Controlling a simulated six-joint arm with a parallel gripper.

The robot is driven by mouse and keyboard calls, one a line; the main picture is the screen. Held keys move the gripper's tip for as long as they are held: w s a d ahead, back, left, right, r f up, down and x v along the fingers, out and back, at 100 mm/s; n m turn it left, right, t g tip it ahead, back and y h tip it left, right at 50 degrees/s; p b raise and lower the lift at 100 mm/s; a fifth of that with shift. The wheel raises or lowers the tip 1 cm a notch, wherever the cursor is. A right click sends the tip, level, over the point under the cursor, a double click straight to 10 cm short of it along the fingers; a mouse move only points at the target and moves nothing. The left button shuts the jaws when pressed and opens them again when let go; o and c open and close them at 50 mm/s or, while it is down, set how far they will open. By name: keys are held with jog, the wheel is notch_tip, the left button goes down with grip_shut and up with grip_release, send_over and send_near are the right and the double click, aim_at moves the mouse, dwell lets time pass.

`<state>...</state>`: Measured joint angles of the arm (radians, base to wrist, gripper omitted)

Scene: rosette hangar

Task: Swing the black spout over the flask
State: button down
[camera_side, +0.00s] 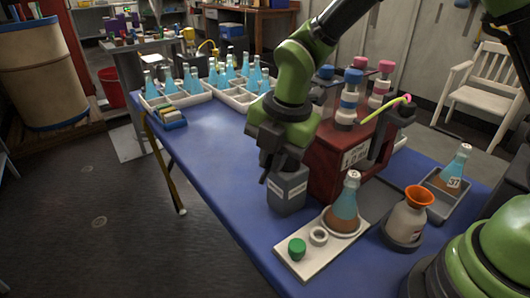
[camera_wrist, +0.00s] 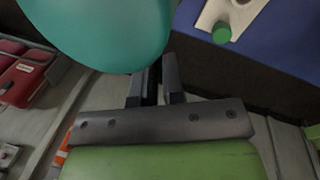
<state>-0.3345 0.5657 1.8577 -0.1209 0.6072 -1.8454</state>
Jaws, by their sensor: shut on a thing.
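My gripper (camera_side: 267,170) hangs over the left side of the red dispenser box (camera_side: 332,165), close to a grey labelled canister (camera_side: 287,190). In the wrist view my gripper (camera_wrist: 155,85) is shut on a narrow dark piece, which looks like the black spout (camera_wrist: 152,86). The spout is hard to make out in the side view, hidden by my gripper. A flask (camera_side: 345,207) with blue and brown liquid stands upright on a white tray (camera_side: 295,262), to the right of my gripper and apart from it. A large teal shape (camera_wrist: 100,30) fills the wrist view's upper left.
A green cap (camera_side: 297,249) and a white ring (camera_side: 319,236) are on the white tray. An orange funnel (camera_side: 419,196) sits on a pale bottle at right. Another flask (camera_side: 453,170) stands in a grey tray. Crates of blue flasks (camera_side: 190,90) are behind. The blue table's left middle is clear.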

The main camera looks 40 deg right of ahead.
jog(key=shift+s+d+n+g+y, duration=0.2)
jog(key=shift+s+d+n, duration=0.4)
jog(key=shift+n, duration=0.7)
jog(key=shift+s+d+n+g+y, duration=0.2)
jog(key=shift+s+d+n, duration=0.35)
jog(key=shift+n, duration=0.75)
jog(key=shift+s+d+n+g+y, duration=0.15)
jog(key=shift+s+d+n, duration=0.45)
jog(key=shift+n, duration=0.7)
jog(key=c, duration=1.2)
grip_release()
notch_tip(320, 180, up, 10)
jog(key=d, duration=0.2)
jog(key=shift+s, duration=0.4)
jog(key=shift+a+f, duration=0.1)
jog(key=shift+c, duration=0.5)
